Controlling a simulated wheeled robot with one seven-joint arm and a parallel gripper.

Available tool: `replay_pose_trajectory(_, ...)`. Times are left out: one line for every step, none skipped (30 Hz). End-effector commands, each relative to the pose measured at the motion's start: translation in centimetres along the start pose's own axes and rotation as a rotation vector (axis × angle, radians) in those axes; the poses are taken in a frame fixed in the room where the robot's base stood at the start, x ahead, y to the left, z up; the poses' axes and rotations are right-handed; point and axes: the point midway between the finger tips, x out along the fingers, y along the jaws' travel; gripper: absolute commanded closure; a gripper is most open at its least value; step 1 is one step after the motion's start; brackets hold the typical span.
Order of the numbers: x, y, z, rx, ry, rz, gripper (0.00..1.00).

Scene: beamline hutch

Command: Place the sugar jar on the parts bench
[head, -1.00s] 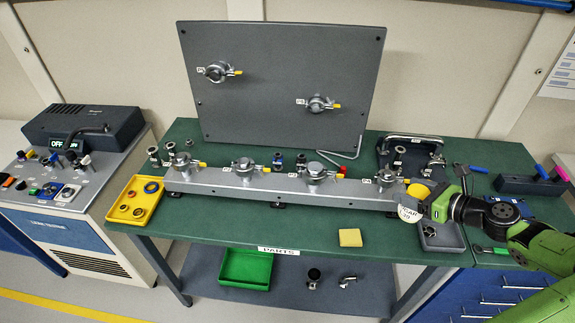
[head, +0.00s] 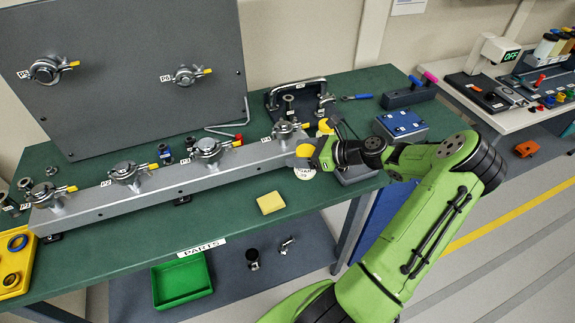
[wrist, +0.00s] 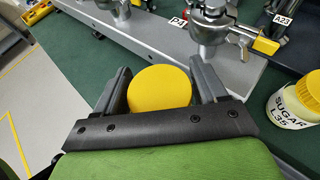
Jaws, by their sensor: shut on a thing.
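My gripper (head: 314,153) is shut on a sugar jar (head: 305,174), a pale jar with a white label and a yellow lid. In the wrist view, the round yellow lid (wrist: 159,88) sits between the two fingers. The jar is upright at the right end of the grey rail, over the front part of the green parts bench (head: 225,222). I cannot tell whether its base touches the bench. A second yellow-lidded jar labelled SUGAR (wrist: 292,103) stands on the bench, to the right in the wrist view; in the head view its lid (head: 325,126) shows behind my gripper.
The grey rail (head: 165,185) with several clamps runs along the bench. A yellow sponge (head: 270,203) lies near the front edge. A grey bin (head: 357,174) and blue box (head: 401,124) are to the right. A yellow tray (head: 14,262) is at the left. Bare bench lies around the sponge.

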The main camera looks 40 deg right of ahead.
Motion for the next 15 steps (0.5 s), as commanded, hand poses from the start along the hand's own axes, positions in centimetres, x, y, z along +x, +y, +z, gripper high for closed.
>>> replay_pose_trajectory(0.5, 0.1, -1.0, 0.0, -0.003, 0.002, 0.73)
replay_pose_trajectory(0.6, 0.0, -1.3, -0.001, -0.004, 0.002, 0.73)
replay_pose_trajectory(0.8, 0.0, -1.7, -0.001, -0.004, 0.001, 0.73)
replay_pose_trajectory(0.9, 0.0, -2.0, -0.001, -0.004, 0.001, 0.73)
replay_pose_trajectory(1.1, 0.0, -2.4, -0.002, -0.004, 0.001, 0.73)
replay_pose_trajectory(1.4, 0.0, -3.0, -0.001, -0.004, 0.001, 0.73)
replay_pose_trajectory(1.6, 0.0, -3.5, 0.0, -0.004, 0.001, 0.73)
replay_pose_trajectory(1.8, 0.0, -4.1, 0.001, -0.004, 0.001, 0.73)
replay_pose_trajectory(2.0, 0.0, -4.8, 0.001, -0.003, 0.001, 0.73)
replay_pose_trajectory(2.2, 0.0, -5.1, 0.0, -0.002, 0.001, 0.73)
replay_pose_trajectory(2.2, 0.0, -5.2, -0.001, -0.003, 0.0, 0.73)
replay_pose_trajectory(2.2, 0.0, -5.2, -0.003, -0.002, 0.0, 0.73)
replay_pose_trajectory(2.2, 0.0, -5.2, -0.003, -0.001, 0.0, 0.73)
replay_pose_trajectory(2.2, 0.0, -5.2, -0.003, 0.0, 0.0, 0.73)
replay_pose_trajectory(2.2, 0.0, -5.2, -0.002, 0.001, 0.0, 0.73)
